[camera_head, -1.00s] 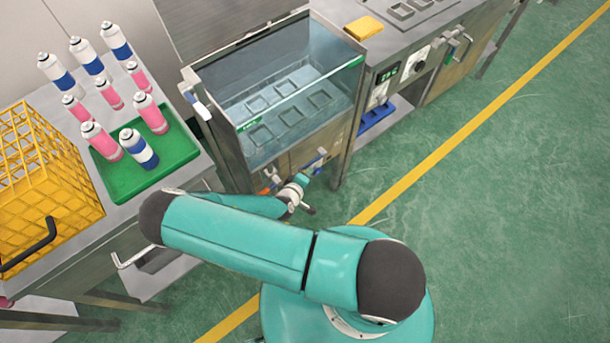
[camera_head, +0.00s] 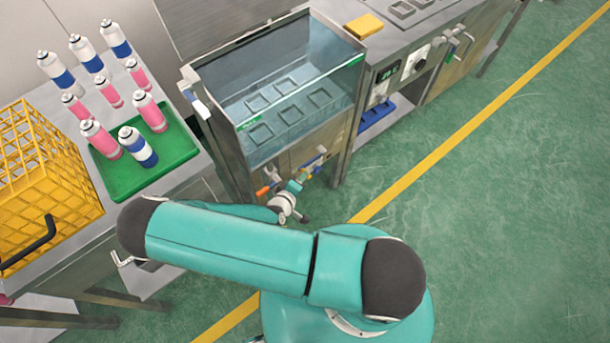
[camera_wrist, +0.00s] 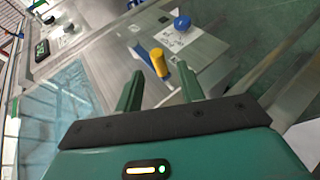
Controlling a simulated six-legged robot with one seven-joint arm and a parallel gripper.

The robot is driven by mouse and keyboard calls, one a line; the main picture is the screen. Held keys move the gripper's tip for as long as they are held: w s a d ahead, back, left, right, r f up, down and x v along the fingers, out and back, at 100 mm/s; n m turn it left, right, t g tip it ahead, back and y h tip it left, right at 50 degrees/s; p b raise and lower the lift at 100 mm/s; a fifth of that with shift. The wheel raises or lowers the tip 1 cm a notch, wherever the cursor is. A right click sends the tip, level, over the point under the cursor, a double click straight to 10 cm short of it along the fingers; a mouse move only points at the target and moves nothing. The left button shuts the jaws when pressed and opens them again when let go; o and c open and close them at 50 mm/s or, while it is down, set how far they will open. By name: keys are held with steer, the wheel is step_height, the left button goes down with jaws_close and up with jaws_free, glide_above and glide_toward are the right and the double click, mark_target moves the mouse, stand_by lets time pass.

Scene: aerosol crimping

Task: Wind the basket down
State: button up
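The glass-walled water tank (camera_head: 215,115) stands at the centre of the head view. Flat square frames (camera_head: 291,116) show under its water; I cannot tell whether they belong to the basket. A grey handle (camera_head: 318,160) and an orange fitting (camera_head: 263,190) are on the tank's front. My gripper (camera_head: 304,178) is low in front of this panel, its fingers small there. In the wrist view my gripper (camera_wrist: 158,88) is open, its fingers apart. A yellow cylindrical knob (camera_wrist: 159,63) shows beyond and between the fingertips, with no visible contact. A blue knob (camera_wrist: 182,23) is farther off.
A yellow wire crate (camera_head: 45,185) stands on the left bench, beside a green tray (camera_head: 120,180) with pink and blue cans. A bench with a dial (camera_head: 421,65) and a yellow block (camera_head: 364,26) adjoins the tank at right. The green floor (camera_head: 480,200) at right is clear.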

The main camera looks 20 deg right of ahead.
steer(key=v, duration=0.8)
steer(key=shift+s, duration=0.1)
